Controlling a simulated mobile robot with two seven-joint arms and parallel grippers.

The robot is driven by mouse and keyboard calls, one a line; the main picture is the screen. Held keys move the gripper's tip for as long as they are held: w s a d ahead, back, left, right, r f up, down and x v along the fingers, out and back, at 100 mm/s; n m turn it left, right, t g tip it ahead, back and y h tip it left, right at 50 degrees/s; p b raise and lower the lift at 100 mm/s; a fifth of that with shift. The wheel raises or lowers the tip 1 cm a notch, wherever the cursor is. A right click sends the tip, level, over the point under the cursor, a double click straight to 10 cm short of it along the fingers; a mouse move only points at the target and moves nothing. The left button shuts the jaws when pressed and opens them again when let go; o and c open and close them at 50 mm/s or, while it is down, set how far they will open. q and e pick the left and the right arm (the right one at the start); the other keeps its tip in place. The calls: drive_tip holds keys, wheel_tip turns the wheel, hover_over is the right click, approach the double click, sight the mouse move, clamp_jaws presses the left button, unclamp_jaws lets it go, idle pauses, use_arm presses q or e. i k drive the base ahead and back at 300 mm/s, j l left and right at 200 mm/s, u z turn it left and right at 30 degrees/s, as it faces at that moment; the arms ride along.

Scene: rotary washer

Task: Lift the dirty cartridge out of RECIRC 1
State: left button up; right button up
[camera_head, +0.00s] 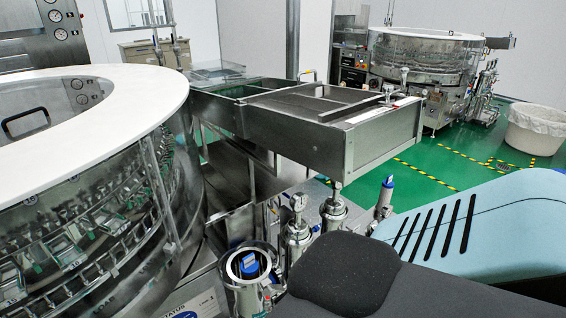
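Several steel filter housings stand on the front of the washer at lower centre. The nearest housing (247,293) has a wide pale rim, and a blue part (249,264) shows inside that rim. I cannot tell whether this is the dirty cartridge or the housing's own fitting. Two closed steel housings, a middle one (298,232) and a right one (333,208), stand behind it, with a gauge on the middle one. Another housing with a blue label (387,188) stands further right. No RECIRC 1 label is readable. Neither of my grippers is in view.
The round washer (110,150) with a white rim fills the left. A steel trough (350,142) juts out above the housings. My own body covers the lower right. A second washer (425,55) and a white bin (535,128) stand behind on open green floor (440,165).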

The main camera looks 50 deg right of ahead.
sight(249, 266)
drive_tip(key=i+z, duration=0.15)
drive_tip(key=z, duration=0.3)
drive_tip(key=i+j+z, duration=0.1)
drive_tip(key=z, duration=0.35)
drive_tip(key=i+j+z, duration=0.15)
drive_tip(key=z, duration=0.3)
drive_tip(key=i+j+z, duration=0.15)
drive_tip(key=z, duration=0.15)
drive_tip(key=i+j+z, duration=0.3)
drive_tip(key=k+l, duration=0.05)
drive_tip(key=l, duration=0.05)
